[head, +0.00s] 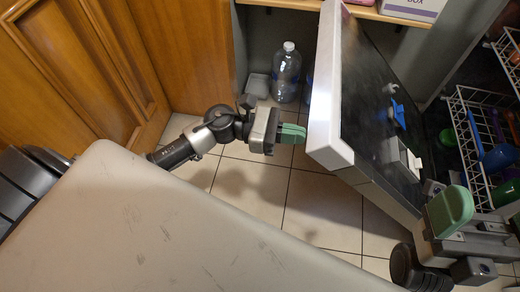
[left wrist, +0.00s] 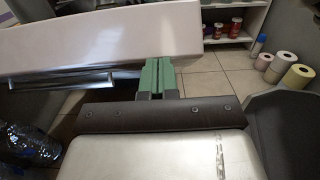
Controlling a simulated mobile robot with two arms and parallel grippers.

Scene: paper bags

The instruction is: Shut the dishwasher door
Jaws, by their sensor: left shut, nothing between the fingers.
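The dishwasher door (head: 328,95) stands partly open at the centre right, with a white edge and a dark inner face. In the left wrist view a white panel (left wrist: 100,38), apparently the door's, spans the upper left, with a metal handle bar under it. My left gripper (head: 293,133) is shut and empty, its green fingers beside the door's white edge. The fingers also show in the left wrist view (left wrist: 152,80); I cannot tell if they touch the door. My right gripper (head: 452,212) is at the lower right near the rack, partly cut off; its opening is unclear.
A wire rack (head: 480,150) with dishes is at the right. Blue and light items (head: 398,114) lie on the door's inner face. A clear bottle (head: 287,72) stands behind the left gripper. Wooden cabinets (head: 75,60) are at the left. Tiled floor (head: 320,205) shows below the door.

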